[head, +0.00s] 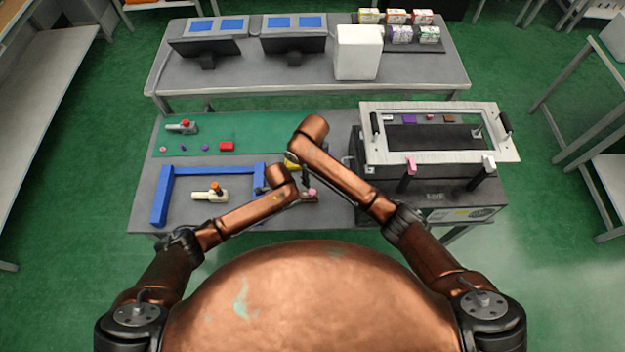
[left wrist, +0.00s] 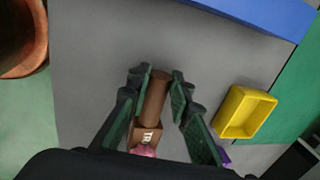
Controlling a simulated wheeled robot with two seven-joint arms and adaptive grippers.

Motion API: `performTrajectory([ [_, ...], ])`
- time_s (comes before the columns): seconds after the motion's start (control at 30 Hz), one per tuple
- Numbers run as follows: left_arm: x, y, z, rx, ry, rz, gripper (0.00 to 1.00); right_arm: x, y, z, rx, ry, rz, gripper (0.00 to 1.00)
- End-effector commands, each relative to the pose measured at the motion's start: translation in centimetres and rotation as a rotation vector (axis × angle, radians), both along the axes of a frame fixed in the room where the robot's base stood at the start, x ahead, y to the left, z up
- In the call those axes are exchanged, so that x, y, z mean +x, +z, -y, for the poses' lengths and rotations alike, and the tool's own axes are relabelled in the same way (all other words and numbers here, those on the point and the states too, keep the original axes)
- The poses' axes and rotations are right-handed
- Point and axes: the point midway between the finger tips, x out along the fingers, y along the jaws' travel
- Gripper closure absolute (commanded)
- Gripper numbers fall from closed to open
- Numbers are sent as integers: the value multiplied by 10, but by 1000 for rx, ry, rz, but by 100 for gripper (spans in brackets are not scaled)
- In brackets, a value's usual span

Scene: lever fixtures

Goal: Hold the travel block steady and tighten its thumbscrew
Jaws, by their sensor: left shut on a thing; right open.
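The brown travel block (head: 307,198) lies on the grey table near its front edge, partly hidden by my left arm. In the left wrist view it has white lettering (left wrist: 149,134), a brown cylindrical handle, and a pink thumbscrew (left wrist: 144,151). The thumbscrew also shows in the head view (head: 312,192). My left gripper (left wrist: 159,76) has its green fingers on both sides of the handle and is shut on it. My right gripper (head: 305,177) is open above and just behind the block, small and dark in the head view. Contact with the thumbscrew cannot be made out.
A yellow tray (left wrist: 245,111) stands beside the block. A blue frame (head: 212,170) surrounds a cream fixture (head: 209,195) with an orange knob. The green mat (head: 262,130) holds a red block (head: 227,146) and another fixture. A black machine with a pale frame (head: 440,107) stands right.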

Motion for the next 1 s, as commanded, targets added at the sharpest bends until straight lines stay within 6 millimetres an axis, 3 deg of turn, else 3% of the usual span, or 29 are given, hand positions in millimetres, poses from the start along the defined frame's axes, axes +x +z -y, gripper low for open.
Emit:
performTrajectory([
  [0.4, 0, 0, 0, -1, 0, 1, 100, 1, 3, 0, -1, 23, 2, 59],
  [0.8, 0, 0, 0, -1, 0, 1, 100, 2, 4, 3, -2, 561, 3, 59],
  [1.0, 0, 0, 0, -1, 0, 1, 100, 0, -11, 3, 0, 628, -4, 59],
])
